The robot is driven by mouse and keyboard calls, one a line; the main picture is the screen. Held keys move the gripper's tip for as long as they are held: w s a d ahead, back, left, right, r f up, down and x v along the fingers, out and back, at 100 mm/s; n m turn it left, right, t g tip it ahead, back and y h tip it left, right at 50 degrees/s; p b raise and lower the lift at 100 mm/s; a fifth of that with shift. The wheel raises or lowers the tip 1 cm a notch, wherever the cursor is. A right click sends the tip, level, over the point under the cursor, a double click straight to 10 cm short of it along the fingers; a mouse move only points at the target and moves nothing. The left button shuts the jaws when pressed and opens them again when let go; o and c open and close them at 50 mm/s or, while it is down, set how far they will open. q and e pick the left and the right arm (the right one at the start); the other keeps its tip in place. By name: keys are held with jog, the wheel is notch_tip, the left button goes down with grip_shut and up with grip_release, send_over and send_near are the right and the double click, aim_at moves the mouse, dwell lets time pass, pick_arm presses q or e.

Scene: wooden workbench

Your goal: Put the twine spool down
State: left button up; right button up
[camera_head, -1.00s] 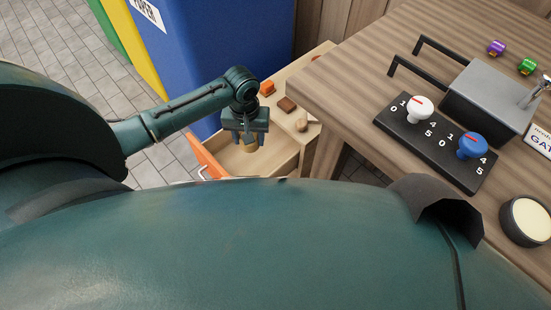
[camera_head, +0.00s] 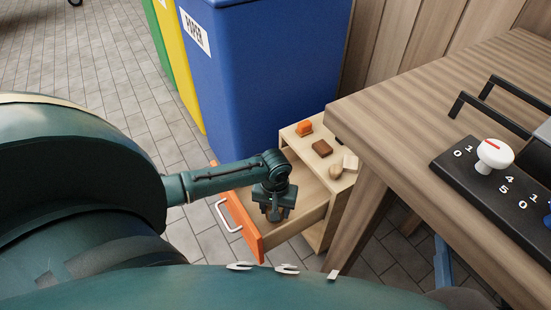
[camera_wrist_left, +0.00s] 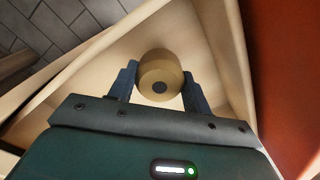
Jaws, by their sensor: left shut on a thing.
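The twine spool (camera_wrist_left: 160,72) is a tan cylinder with a dark hole in its end. In the left wrist view it sits between the two blue fingers of my left gripper (camera_wrist_left: 160,88), which is shut on it. In the head view my left gripper (camera_head: 273,212) points down inside the open drawer (camera_head: 244,225), which has an orange front and pale wooden walls. The spool is mostly hidden under the gripper there. I cannot tell whether it touches the drawer floor. My right gripper is not in view.
On the cabinet top (camera_head: 308,137) behind the drawer lie an orange object (camera_head: 304,128), a brown block (camera_head: 322,148) and small pale pieces (camera_head: 336,171). A blue paper bin (camera_head: 270,80) stands behind. The workbench (camera_head: 400,90) with a dial panel (camera_head: 490,175) is at the right.

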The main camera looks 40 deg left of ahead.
pick_arm(q)
notch_tip(320, 180, down, 2)
jog(key=shift+f+b, duration=0.1)
jog(key=shift+b, duration=0.25)
jog(key=shift+f, duration=0.15)
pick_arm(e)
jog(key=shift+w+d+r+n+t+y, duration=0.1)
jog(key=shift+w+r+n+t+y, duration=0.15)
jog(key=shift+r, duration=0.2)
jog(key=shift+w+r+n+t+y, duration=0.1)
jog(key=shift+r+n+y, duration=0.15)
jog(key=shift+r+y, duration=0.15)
pick_arm(q)
jog(key=o, duration=1)
